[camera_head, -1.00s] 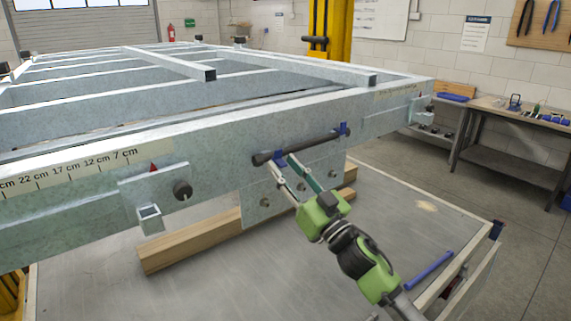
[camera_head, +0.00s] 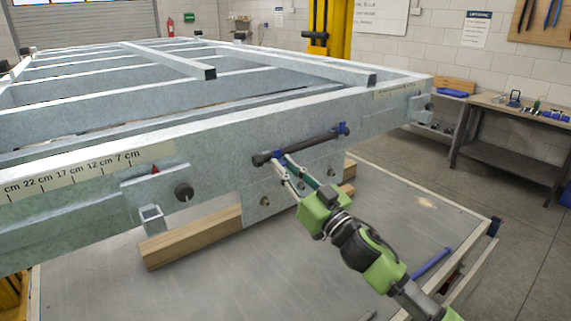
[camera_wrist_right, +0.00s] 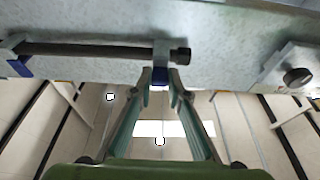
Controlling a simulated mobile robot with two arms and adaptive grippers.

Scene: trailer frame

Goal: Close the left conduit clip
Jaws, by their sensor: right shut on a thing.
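A dark conduit (camera_head: 312,142) runs along the front face of the grey metal frame, with a blue clip near each end. The left conduit clip (camera_head: 278,155) is at the conduit's left end; its blue part also shows in the right wrist view (camera_wrist_right: 160,75). My right gripper (camera_head: 282,162) reaches up from below right and is shut on this clip, its fingertips on both sides of the blue part (camera_wrist_right: 161,88). The fingers partly hide the clip, so I cannot tell whether it is latched. The right clip (camera_head: 343,129) is free of the gripper. My left gripper is not in view.
The trailer frame (camera_head: 215,130) rests on a wooden beam (camera_head: 195,237) over a grey table (camera_head: 250,285). A round knob (camera_head: 184,192) stands out left of the clip. A blue rod (camera_head: 432,264) lies at the table's right. A workbench (camera_head: 510,112) stands behind at right.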

